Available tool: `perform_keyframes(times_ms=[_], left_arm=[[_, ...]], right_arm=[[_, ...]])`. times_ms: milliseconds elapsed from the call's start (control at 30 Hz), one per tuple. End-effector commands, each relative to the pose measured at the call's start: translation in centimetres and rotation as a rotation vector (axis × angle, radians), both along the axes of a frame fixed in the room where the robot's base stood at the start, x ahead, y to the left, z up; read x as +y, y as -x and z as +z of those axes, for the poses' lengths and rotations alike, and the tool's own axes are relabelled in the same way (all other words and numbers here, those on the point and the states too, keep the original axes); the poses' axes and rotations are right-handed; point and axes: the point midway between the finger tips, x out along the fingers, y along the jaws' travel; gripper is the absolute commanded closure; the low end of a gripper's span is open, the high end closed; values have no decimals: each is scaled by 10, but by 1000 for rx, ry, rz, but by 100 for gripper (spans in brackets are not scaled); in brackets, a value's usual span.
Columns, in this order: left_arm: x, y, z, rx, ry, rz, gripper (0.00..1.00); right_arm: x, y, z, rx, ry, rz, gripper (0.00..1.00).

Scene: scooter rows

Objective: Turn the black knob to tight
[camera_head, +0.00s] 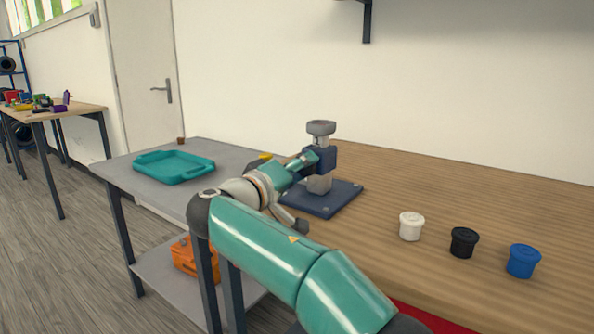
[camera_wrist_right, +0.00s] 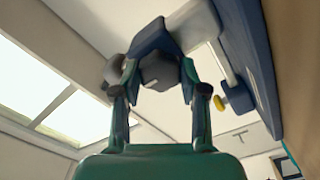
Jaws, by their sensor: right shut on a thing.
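A stand with a dark blue base plate (camera_head: 325,203) is on the wooden bench. A grey column rises from it and carries a dark blue clamp block (camera_head: 327,158). My right gripper (camera_head: 310,163) reaches the block from the left; its arm hides part of the stand. In the right wrist view, my right gripper (camera_wrist_right: 160,92) is shut on the black knob (camera_wrist_right: 158,72), with one finger on each side. The knob looks dark grey and faceted, with a small pale mark near its lower edge. My left gripper is out of view.
On the bench, a white cup (camera_head: 411,226), a black cup (camera_head: 464,242) and a blue cup (camera_head: 523,261) stand in a row at right. A teal tray (camera_head: 174,166) lies on the grey side table, with an orange box (camera_head: 186,258) below. The back of the bench is clear.

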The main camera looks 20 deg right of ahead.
Motion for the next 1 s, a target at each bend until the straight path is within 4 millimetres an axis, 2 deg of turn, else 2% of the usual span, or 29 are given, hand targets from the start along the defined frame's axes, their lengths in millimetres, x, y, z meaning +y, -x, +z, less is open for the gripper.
perform_keyframes(times_ms=[100, 133, 267, 667, 833, 1000], left_arm=[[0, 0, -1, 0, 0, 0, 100], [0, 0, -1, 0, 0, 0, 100], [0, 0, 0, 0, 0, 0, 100], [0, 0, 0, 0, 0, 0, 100], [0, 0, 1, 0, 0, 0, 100], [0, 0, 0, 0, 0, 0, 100]], right_arm=[[-4, 0, -5, 9, -7, -12, 92], [-4, 0, -5, 10, -6, -12, 52], [-2, 0, -4, 7, -4, -8, 32], [4, 3, -1, 4, -1, -1, 32], [20, 15, -1, 3, -1, 1, 32], [48, 36, -2, 4, -1, 2, 32]])
